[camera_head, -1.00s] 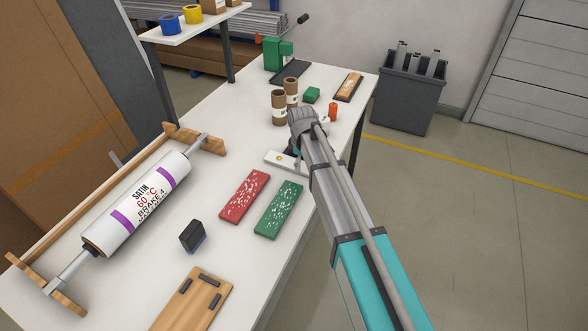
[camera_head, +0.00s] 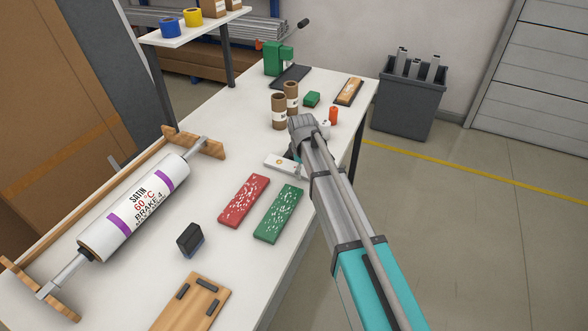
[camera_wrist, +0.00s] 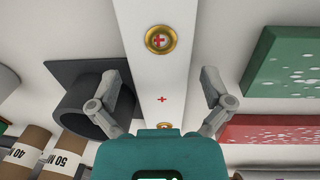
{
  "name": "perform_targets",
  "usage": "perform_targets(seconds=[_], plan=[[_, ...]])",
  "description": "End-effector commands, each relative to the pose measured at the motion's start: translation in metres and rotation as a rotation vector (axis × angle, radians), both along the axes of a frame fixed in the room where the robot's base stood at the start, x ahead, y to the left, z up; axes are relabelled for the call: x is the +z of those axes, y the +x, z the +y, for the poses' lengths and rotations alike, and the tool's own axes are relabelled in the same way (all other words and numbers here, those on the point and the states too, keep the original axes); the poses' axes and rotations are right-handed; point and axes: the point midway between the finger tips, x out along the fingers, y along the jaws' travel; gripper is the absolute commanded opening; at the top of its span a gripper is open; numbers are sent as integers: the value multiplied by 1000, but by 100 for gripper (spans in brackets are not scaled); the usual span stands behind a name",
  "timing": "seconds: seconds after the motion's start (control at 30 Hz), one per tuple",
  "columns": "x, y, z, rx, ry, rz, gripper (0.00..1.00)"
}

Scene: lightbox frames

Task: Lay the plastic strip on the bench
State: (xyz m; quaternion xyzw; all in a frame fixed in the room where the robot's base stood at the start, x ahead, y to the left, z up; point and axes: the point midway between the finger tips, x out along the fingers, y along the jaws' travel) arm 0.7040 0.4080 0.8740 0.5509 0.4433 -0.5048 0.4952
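The plastic strip is a flat white bar with brass-ringed holes and small red crosses. In the head view its near-left end (camera_head: 279,164) shows beside my wrist, over the bench (camera_head: 213,130); the rest is hidden behind my arm. In the wrist view the strip (camera_wrist: 160,75) runs straight up the middle, between my fingers. My gripper (camera_wrist: 162,92) is open, with one finger on each side of the strip and a gap visible at least on the right. In the head view my gripper (camera_head: 296,152) is mostly hidden by my wrist. I cannot tell whether the strip touches the bench.
Cardboard tubes (camera_head: 279,110) stand just beyond my wrist, with an orange-red item (camera_head: 333,115) to their right. Red (camera_head: 244,201) and green (camera_head: 279,213) speckled panels lie nearer. A dark grey curved part (camera_wrist: 90,100) is left of the strip. A large roll (camera_head: 135,208) fills the left side.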

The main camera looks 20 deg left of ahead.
Motion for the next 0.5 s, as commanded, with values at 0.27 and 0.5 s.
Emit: perform_targets(seconds=[0.27, 0.5], plan=[[0, 0, 0, 0, 0, 0, 44], [0, 0, 0, 0, 0, 0, 14]])
